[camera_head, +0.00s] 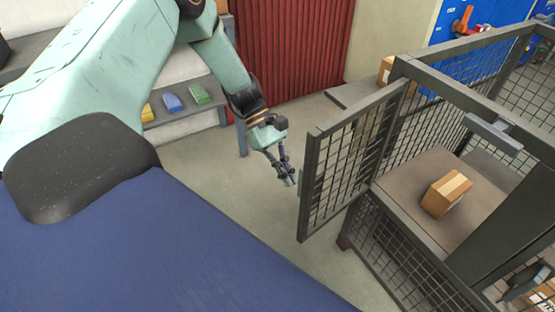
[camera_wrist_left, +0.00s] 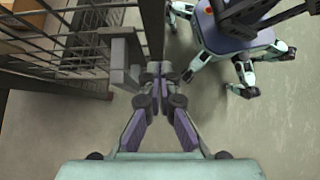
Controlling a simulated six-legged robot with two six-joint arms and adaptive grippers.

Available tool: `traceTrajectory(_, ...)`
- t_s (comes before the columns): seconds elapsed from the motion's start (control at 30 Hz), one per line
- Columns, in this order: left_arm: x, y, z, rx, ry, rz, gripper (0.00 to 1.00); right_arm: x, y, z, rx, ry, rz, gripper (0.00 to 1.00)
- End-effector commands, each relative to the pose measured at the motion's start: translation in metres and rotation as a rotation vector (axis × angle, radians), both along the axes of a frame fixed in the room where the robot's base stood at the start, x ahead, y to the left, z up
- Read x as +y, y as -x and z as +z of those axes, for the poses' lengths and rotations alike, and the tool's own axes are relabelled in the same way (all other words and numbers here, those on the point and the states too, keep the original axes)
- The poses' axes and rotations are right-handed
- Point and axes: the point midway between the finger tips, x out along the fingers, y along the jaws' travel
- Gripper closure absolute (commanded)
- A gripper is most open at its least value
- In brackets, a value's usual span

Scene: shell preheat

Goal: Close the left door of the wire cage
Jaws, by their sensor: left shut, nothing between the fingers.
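The left door (camera_head: 352,160) of the wire cage (camera_head: 430,265) is a dark frame with mesh. In the head view it stands swung open, out toward the left from the cage front. My left gripper (camera_head: 290,178) is shut and empty, just left of the door's free edge. In the left wrist view the shut fingertips (camera_wrist_left: 160,70) are close beside the door's dark edge post (camera_wrist_left: 152,30) and a grey handle-like plate (camera_wrist_left: 124,58). I cannot tell whether they touch. My right gripper does not show clearly in either view.
A cardboard box (camera_head: 446,193) sits on the shelf inside the cage. A shelf with yellow, blue and green items (camera_head: 173,102) stands behind my left arm, near a red corrugated panel (camera_head: 300,45). Grey floor (camera_head: 235,195) is free left of the door.

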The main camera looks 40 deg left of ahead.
Motion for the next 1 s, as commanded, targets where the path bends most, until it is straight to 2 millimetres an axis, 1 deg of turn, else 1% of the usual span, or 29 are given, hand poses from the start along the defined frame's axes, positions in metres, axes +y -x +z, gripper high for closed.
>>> traceTrajectory(0.03, -0.007, 0.001, 0.001, -0.001, -0.001, -0.001, 1.0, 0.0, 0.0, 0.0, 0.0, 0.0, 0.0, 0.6)
traceTrajectory(0.1, -0.014, 0.002, 0.001, -0.001, 0.0, 0.0, 1.0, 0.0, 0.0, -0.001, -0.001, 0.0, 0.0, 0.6)
traceTrajectory(0.23, -0.022, 0.003, 0.001, -0.002, -0.001, 0.001, 1.0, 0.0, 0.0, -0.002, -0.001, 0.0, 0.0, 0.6)
traceTrajectory(0.77, -0.025, 0.004, 0.002, -0.002, -0.001, 0.008, 1.0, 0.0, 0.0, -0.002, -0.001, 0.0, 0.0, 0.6)
traceTrajectory(1.0, -0.032, 0.007, 0.002, -0.001, 0.0, 0.047, 1.0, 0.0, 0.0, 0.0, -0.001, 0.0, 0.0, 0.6)
